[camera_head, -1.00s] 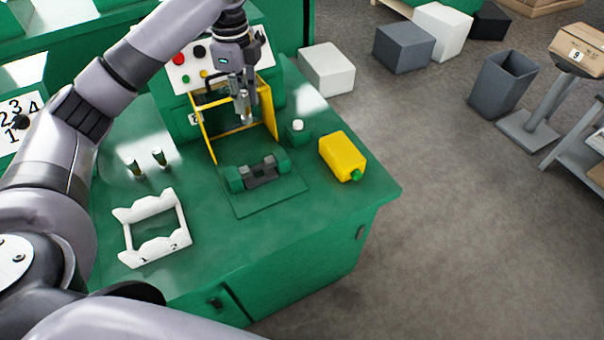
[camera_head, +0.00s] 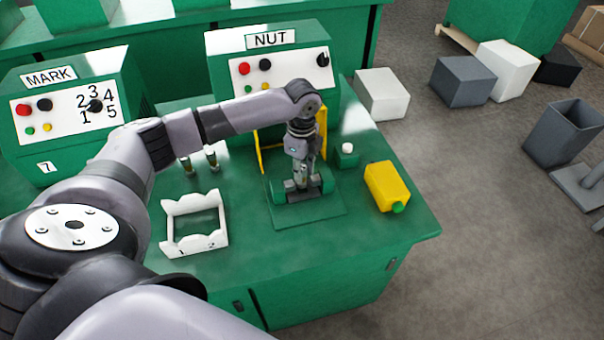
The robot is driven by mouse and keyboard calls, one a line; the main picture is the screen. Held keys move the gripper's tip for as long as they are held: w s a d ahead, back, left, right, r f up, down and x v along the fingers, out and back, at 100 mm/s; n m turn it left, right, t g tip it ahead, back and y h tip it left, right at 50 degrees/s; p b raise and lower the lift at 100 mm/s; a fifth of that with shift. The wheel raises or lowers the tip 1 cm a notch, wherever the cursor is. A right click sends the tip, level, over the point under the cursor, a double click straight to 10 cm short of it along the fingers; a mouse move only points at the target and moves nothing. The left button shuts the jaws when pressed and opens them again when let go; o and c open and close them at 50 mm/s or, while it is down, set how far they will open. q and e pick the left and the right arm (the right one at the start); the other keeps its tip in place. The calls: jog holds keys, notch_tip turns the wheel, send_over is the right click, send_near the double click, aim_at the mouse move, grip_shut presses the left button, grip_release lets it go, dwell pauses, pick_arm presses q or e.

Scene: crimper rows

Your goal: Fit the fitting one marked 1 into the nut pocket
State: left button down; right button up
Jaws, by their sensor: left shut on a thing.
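My left gripper (camera_head: 302,184) points straight down and is shut on a fitting, mostly hidden by the fingers. Its fingertips are at the nut pocket, a dark fixture between green blocks (camera_head: 327,184) on a green plate in front of the NUT machine (camera_head: 222,69). I cannot tell whether the fitting is seated in the pocket, and its mark cannot be read. My right gripper is not in view. A white rack (camera_head: 168,229) marked 1 and 2 stands empty at the left front.
Two small upright fittings (camera_head: 186,166) (camera_head: 211,158) stand behind the rack. A yellow guard frame (camera_head: 322,126) stands behind the pocket. The table's front right is clear.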

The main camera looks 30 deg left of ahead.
aim_at(302, 167)
pick_arm(q)
jog(key=shift+f, duration=1.2)
jog(key=c, duration=1.5)
grip_release()
jog(key=shift+f, duration=0.15)
jog(key=shift+o, duration=0.4)
notch_tip(302, 167, up, 12)
jog(key=shift+r+b, duration=0.15)
jog(key=shift+b, duration=0.65)
